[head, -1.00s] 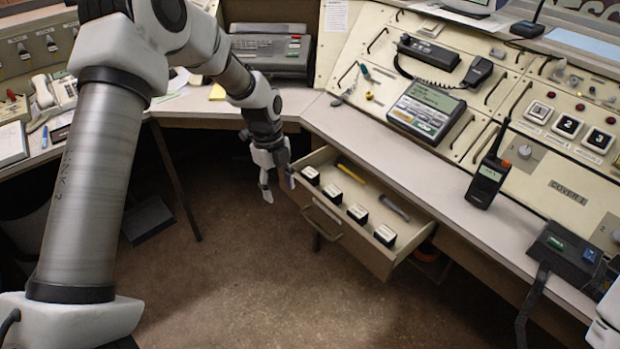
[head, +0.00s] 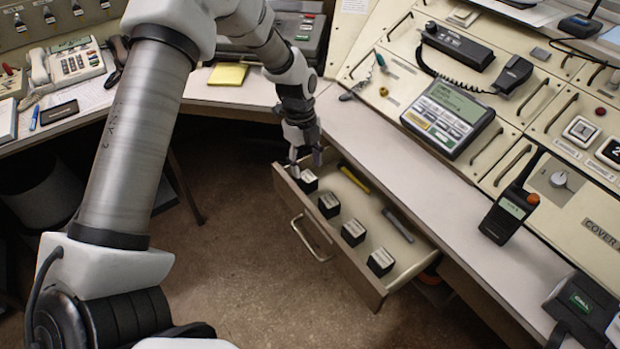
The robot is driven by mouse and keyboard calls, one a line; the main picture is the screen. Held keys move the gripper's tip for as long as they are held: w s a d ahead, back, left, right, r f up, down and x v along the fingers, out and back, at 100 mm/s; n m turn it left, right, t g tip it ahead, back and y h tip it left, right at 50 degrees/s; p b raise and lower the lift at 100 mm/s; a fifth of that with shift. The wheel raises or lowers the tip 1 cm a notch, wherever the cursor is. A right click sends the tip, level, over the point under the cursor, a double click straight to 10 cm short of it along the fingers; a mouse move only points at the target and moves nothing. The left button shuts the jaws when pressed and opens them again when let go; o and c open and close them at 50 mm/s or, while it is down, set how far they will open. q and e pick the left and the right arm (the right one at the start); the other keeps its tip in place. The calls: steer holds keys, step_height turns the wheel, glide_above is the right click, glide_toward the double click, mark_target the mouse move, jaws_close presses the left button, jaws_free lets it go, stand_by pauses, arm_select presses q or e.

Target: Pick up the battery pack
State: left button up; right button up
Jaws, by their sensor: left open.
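Several battery packs, small black blocks with white tops, stand in a row in the open drawer (head: 348,268). The one nearest my left gripper is the battery pack (head: 308,181) at the drawer's far left corner. The others are a second pack (head: 329,205), a third pack (head: 353,232) and a fourth pack (head: 380,262) toward the front right. My left gripper (head: 306,163) is open, pointing down at the drawer's left corner, with its fingers just above or around the first pack. I cannot tell whether they touch it. My right gripper is out of view.
A yellow stick (head: 353,178) and a grey bar (head: 398,225) lie in the drawer behind the packs. A walkie-talkie (head: 508,213) stands on the desk to the right. A display unit (head: 447,116) and a corded handset (head: 512,75) are on the panel behind. The floor before the drawer is clear.

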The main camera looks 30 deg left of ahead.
mark_target(307, 176)
arm_select(q)
steer(key=f, duration=0.5)
steer(key=shift+d+f, duration=0.15)
steer(key=shift+d, duration=0.1)
steer(key=shift+s, duration=0.1)
steer(key=shift+c, duration=0.3)
steer(key=c, duration=1)
steer(key=shift+o, duration=0.2)
